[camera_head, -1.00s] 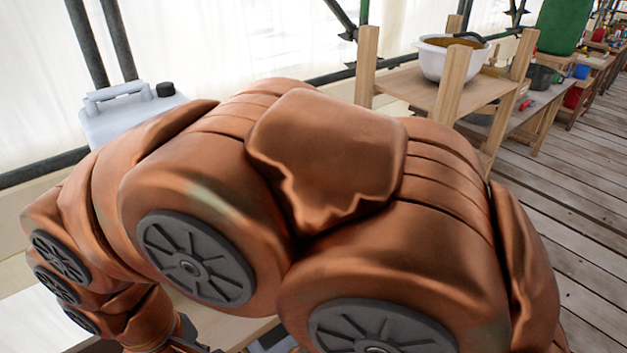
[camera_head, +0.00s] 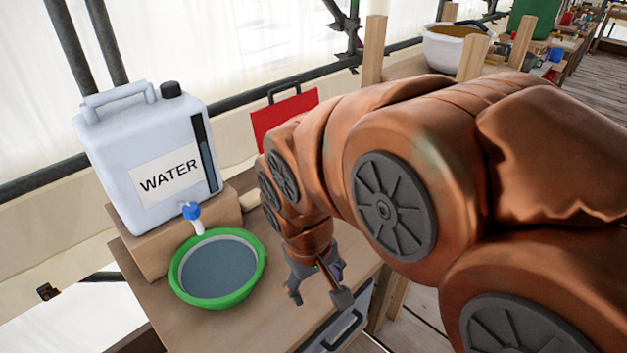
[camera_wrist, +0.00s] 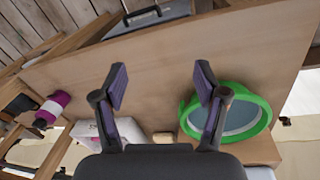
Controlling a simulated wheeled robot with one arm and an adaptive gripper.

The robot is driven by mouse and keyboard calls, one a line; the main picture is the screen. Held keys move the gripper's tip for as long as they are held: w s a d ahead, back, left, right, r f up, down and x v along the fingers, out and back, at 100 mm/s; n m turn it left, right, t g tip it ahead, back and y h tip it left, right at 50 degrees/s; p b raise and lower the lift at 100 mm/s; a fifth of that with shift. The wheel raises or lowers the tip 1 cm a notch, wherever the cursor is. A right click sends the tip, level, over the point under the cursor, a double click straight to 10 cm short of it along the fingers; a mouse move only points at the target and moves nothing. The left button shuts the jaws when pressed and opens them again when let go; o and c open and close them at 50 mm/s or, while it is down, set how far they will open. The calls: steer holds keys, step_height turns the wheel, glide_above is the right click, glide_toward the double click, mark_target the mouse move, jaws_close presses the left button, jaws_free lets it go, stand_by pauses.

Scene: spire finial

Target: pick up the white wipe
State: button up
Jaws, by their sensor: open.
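My gripper (camera_head: 318,284) is open and empty above the wooden bench top, to the right of the green basin. In the wrist view its two fingers (camera_wrist: 161,84) are wide apart with bare bench between them. A white item (camera_wrist: 88,132) lies partly behind the left finger in the wrist view. I cannot tell whether it is the white wipe or a pack. In the head view my arm hides that part of the bench, and no wipe can be made out there.
A green basin (camera_head: 258,271) of water stands under the tap of a white water jug (camera_head: 140,135) on a wooden block. A purple-and-white bottle (camera_wrist: 52,108) and a grey handled case (camera_wrist: 148,20) show at bench edges. Mid-bench is clear.

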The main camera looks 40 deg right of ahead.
steer(key=shift+o, duration=1.3)
steer(key=w+d+r+m+t+h+b, duration=0.1)
steer(key=w+d+t+h, duration=0.2)
steer(key=w+d, duration=0.9)
steer(key=shift+w+d+r+m+t+h, duration=0.3)
steer(key=shift+d+m, duration=0.1)
steer(key=shift+d, duration=0.45)
steer(key=w+d+r+t+h+b, duration=0.2)
steer(key=w+d+t, duration=0.2)
steer(key=w+d, duration=0.75)
steer(key=w+d+f+n+t+y+b, duration=0.1)
steer(key=w+d+f+n+t+y, duration=0.15)
steer(key=w, duration=0.35)
steer(key=f+y, duration=0.2)
steer(key=a+f+n+t+y+b, duration=0.1)
steer(key=f+y, duration=0.1)
steer(key=f, duration=0.1)
steer(key=a+f+n+y, duration=0.1)
steer(key=f+y, duration=0.1)
steer(key=f, duration=0.1)
steer(key=shift+w+a+f+t, duration=0.1)
steer(key=shift+w+a+t, duration=0.1)
steer(key=shift+t, duration=0.15)
steer(key=shift+w+a+f, duration=0.15)
steer(key=shift+w, duration=0.1)
steer(key=shift+x, duration=3.5)
steer(key=shift+w+r, duration=0.15)
steer(key=shift+r, duration=0.1)
